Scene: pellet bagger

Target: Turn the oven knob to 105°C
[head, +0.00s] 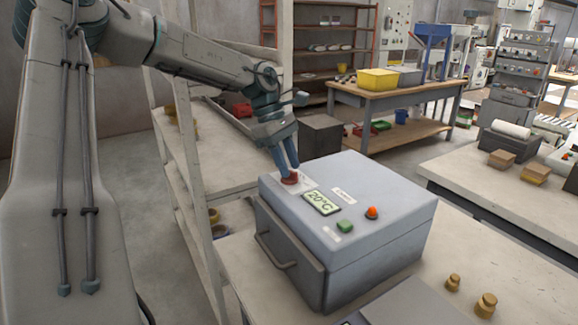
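The oven is a grey-blue box (380,205) on a pale table, with a handle on its front face. A narrow gap shows between the fingers. I cannot tell whether they grip the knob. My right gripper is not in view.
A green button (345,226) and an orange-red button (372,212) are on the oven's top. Brass weights (486,305) stand on the table to the right. A pale shelf rack (205,165) stands close behind my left arm.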

